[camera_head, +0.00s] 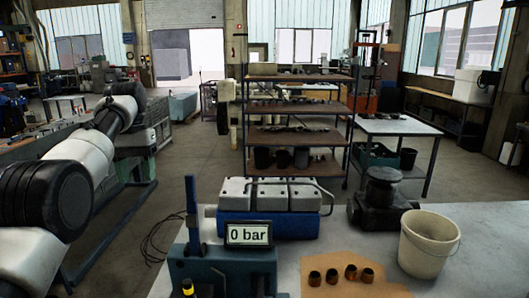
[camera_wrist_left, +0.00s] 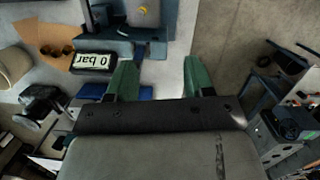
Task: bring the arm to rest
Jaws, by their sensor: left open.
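My left arm comes in from the left in the head view, raised and stretched out over the floor beside the bench. My left gripper (camera_wrist_left: 162,72) shows clearly in the left wrist view: two green fingers stand wide apart with nothing between them. Behind the fingertips lie the bench edge and bare concrete floor, and the fingers appear clear of both. In the head view I cannot make out the fingers. My right gripper is in neither view.
The bench (camera_head: 480,230) holds a test stand with a "0 bar" display (camera_head: 248,233), a cylinder head (camera_head: 270,193), a dark part (camera_head: 382,198), a white bucket (camera_head: 428,243) and several small brown parts on cardboard (camera_head: 370,290). A shelf rack (camera_head: 297,108) stands behind.

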